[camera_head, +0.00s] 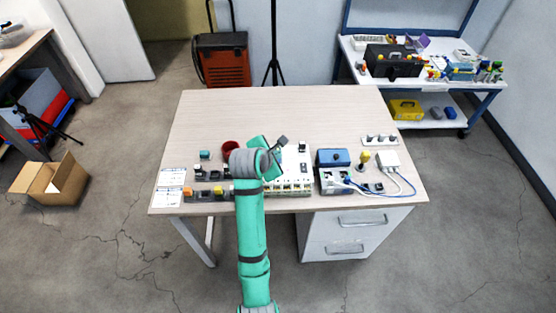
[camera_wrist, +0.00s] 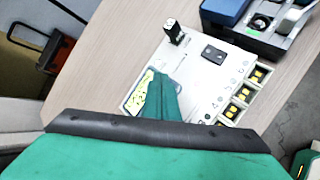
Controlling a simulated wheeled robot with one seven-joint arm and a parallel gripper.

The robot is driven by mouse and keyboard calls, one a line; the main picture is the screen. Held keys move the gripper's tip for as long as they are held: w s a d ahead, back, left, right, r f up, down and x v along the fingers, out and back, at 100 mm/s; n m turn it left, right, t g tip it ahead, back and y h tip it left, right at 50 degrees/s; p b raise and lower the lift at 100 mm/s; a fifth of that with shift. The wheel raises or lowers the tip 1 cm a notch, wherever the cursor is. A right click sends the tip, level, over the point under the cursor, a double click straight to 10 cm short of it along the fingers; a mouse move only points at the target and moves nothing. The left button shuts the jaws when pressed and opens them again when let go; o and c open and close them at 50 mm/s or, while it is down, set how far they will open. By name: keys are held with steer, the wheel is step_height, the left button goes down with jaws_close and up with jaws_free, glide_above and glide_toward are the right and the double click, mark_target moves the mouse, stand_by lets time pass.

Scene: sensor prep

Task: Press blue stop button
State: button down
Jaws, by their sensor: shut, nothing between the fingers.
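The white panel board (camera_head: 292,176) lies on the table, partly hidden behind my arm in the head view. In the wrist view the board (camera_wrist: 205,75) carries a black rocker part, a dark upright knob and a row of yellow-marked sockets. My gripper (camera_wrist: 160,92) is over the board's yellow-green display area, shut and empty; whether it touches is unclear. A blue-topped box (camera_head: 333,157) stands right of the board, and a blue body (camera_wrist: 226,10) shows at the top of the wrist view. I cannot tell for certain which part is the blue stop button.
A red cup (camera_head: 230,148), a teal block (camera_head: 205,155) and a row of small switches (camera_head: 207,193) lie left of my arm. The table's back (camera_head: 270,105) is clear.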

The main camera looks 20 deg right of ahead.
steer(key=shift+f, duration=0.4)
steer(key=shift+f, duration=0.35)
stand_by(0.6)
steer(key=shift+r, duration=0.8)
steer(key=shift+r, duration=0.1)
steer(key=shift+w+r, duration=0.1)
steer(key=shift+r, duration=1.6)
steer(key=shift+s+r, duration=0.2)
steer(key=shift+r, duration=0.5)
